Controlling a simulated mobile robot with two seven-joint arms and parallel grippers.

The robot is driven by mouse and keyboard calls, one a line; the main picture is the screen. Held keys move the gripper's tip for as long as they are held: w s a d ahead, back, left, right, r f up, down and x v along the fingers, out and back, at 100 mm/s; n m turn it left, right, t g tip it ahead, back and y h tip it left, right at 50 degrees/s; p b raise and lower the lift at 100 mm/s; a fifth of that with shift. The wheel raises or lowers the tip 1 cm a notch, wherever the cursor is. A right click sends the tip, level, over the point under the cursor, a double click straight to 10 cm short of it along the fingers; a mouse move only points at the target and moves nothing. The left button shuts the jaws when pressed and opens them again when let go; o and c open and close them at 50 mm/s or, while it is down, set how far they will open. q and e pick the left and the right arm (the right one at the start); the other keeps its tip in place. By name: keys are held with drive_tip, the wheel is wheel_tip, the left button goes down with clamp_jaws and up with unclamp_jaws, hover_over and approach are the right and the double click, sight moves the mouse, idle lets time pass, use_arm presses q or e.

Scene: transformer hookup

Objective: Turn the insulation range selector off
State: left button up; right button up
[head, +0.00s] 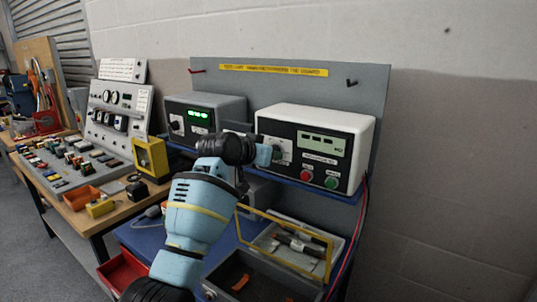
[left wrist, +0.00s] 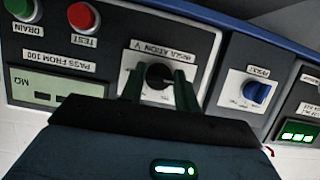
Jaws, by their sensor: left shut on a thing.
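The insulation range selector is a dark knob (left wrist: 159,76) on a white dial plate marked INSULATION, on the front of the white-cased tester (head: 318,145). In the left wrist view, which is upside down, the knob sits between my two fingers. My left gripper (left wrist: 160,92) is shut on it. In the head view my left gripper (head: 268,154) reaches the dial plate (head: 281,150) from the left and hides part of the knob. The knob's exact pointer setting is hard to read. My right gripper is not in view.
The tester also has a red button (head: 306,175), a green button (head: 331,182) and a display (head: 318,144). A blue knob (left wrist: 257,92) is on a neighbouring panel, beside a grey instrument with a green display (head: 198,114). A yellow-edged open case (head: 328,262) stands below.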

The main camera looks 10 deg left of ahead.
use_arm(q)
drive_tip(key=o, duration=1)
drive_tip(key=shift+c, duration=0.2)
drive_tip(key=shift+s, duration=0.1)
drive_tip(key=v, duration=0.7)
drive_tip(key=shift+s, duration=0.25)
drive_tip(key=shift+a+r, duration=0.1)
